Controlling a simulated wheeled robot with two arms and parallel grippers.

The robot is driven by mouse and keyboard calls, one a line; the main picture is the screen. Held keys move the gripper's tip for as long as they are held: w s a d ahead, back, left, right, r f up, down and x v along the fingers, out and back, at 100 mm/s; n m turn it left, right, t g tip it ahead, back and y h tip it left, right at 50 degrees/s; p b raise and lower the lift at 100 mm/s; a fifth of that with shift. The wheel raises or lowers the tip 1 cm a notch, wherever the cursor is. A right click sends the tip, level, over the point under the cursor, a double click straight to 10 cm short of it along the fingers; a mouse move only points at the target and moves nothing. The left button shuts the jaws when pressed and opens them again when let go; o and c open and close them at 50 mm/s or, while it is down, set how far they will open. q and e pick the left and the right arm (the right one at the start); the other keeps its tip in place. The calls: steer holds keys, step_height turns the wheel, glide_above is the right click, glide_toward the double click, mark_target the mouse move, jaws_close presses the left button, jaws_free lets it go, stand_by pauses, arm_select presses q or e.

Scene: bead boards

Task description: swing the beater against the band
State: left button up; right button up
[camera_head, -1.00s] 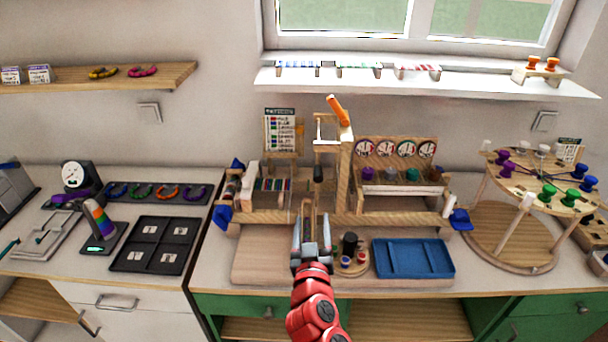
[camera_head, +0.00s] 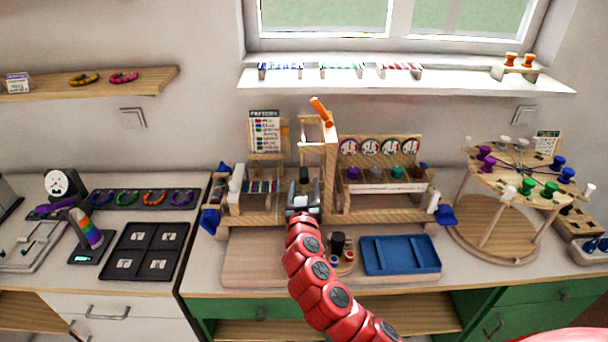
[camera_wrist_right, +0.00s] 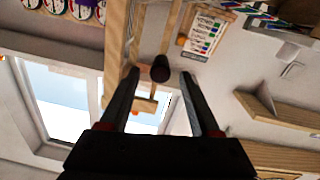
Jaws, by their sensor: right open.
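A wooden loom-like frame stands on the worktop, with an upright post (camera_head: 331,170) and an orange lever (camera_head: 320,110) on top. A dark knob (camera_head: 304,174), which looks like the beater's handle, shows just beyond my right gripper (camera_head: 304,190). In the right wrist view the knob (camera_wrist_right: 160,68) lies between the tips of my open right gripper (camera_wrist_right: 160,80), with gaps on both sides. Striped coloured threads (camera_head: 262,187), perhaps the band, lie left of the gripper. The beater's lower part is hidden behind the gripper. My left gripper is not in view.
A blue tray (camera_head: 400,255) and a small round stand with dark and coloured pegs (camera_head: 338,247) are in front of the frame. A round peg stand (camera_head: 490,235) is at right, a black compartment tray (camera_head: 146,252) at left. A bare board (camera_head: 250,262) lies front left.

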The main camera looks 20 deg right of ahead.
mark_target(304, 181)
steer(key=shift+x, duration=1.05)
steer(key=shift+w+d+p, duration=0.15)
steer(key=shift+w+p, duration=0.15)
steer(key=shift+w, duration=0.35)
jaws_close()
